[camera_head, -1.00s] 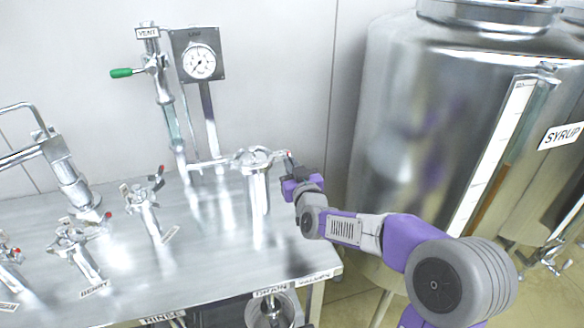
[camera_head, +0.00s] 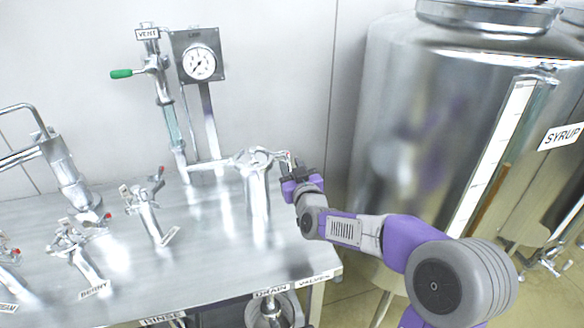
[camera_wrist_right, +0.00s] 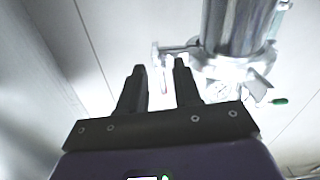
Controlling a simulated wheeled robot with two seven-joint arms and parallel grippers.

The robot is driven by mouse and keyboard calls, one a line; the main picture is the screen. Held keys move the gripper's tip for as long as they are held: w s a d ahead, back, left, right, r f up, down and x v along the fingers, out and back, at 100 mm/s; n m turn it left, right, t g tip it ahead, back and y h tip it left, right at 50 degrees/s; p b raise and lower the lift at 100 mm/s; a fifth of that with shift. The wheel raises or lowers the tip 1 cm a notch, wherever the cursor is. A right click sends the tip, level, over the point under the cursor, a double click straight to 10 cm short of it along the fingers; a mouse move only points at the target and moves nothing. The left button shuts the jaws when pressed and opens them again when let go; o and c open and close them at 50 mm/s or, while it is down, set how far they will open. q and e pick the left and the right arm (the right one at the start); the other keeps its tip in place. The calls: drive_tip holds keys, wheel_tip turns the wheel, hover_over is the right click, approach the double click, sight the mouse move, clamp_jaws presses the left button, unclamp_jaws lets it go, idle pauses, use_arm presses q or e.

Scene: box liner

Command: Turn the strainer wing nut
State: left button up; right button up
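The strainer is a shiny metal cylinder (camera_head: 257,190) standing at the right end of the steel bench, with a metal top and side fittings. In the right wrist view its body (camera_wrist_right: 236,28) fills the upper right. A small fitting with a reddish tip (camera_wrist_right: 163,60), seemingly the wing nut, juts from its left side there. My right gripper (camera_wrist_right: 160,68) is open, with its two dark fingers on either side of that tip in the picture; I cannot tell whether they touch it. In the head view my right gripper (camera_head: 291,172) is close beside the strainer's right side. My left gripper is not in view.
A large syrup tank (camera_head: 420,120) stands right of the bench. Behind the strainer are a gauge (camera_head: 199,63) and a vent valve with a green handle (camera_head: 122,73). Several valves, one marked BERRY (camera_head: 94,289), stand on the left. The bench front (camera_head: 200,265) is clear.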

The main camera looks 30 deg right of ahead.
drive_tip(key=v, duration=0.7)
drive_tip(key=shift+s+p, duration=0.3)
drive_tip(key=shift+p, duration=0.15)
